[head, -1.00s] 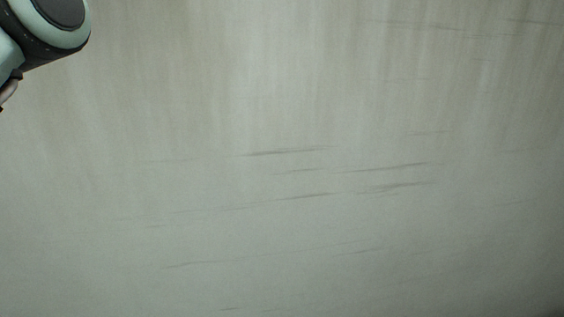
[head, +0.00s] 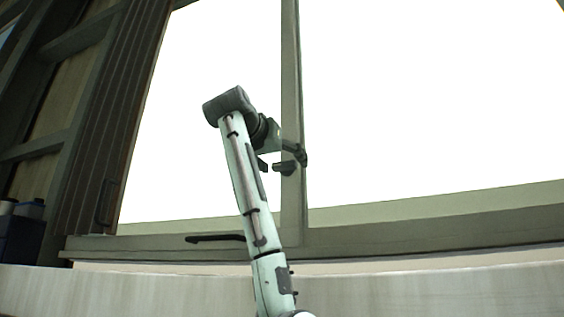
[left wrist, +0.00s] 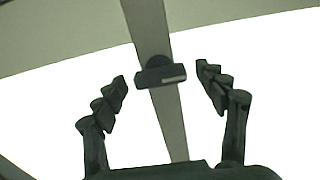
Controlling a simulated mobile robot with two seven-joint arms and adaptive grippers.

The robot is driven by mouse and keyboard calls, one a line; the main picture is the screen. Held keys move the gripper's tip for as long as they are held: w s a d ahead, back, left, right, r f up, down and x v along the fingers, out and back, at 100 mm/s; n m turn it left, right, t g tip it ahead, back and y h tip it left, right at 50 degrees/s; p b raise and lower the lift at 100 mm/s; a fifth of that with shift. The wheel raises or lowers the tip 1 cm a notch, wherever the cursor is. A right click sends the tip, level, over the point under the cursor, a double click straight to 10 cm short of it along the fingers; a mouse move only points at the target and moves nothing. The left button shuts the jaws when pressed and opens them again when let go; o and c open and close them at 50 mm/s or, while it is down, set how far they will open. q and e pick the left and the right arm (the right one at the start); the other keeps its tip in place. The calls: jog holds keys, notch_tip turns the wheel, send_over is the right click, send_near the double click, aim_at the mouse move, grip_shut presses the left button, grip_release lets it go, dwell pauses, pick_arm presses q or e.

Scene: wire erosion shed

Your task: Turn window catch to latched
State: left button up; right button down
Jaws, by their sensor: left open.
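The window catch (left wrist: 153,77) is a small dark bar with a rounded base. In the left wrist view it lies across the window's upright bar (left wrist: 172,125), roughly at right angles to it. My left gripper (left wrist: 162,76) is open, with one finger on each side of the catch and a gap to both; it holds nothing. In the head view my left gripper (head: 284,162) is up at the upright bar (head: 291,100). There I cannot clearly tell the catch from the dark fingers. My right gripper is not in view.
A large bright window fills most of the head view. Its lower frame (head: 400,238) carries a dark handle (head: 215,238) left of the upright bar. A brown slatted panel (head: 110,120) stands at the left, with dark containers (head: 20,235) below. A pale wall (head: 430,290) runs beneath.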

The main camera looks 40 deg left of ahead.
pick_arm(q)
jog(key=shift+c, duration=0.3)
jog(key=c, duration=1.1)
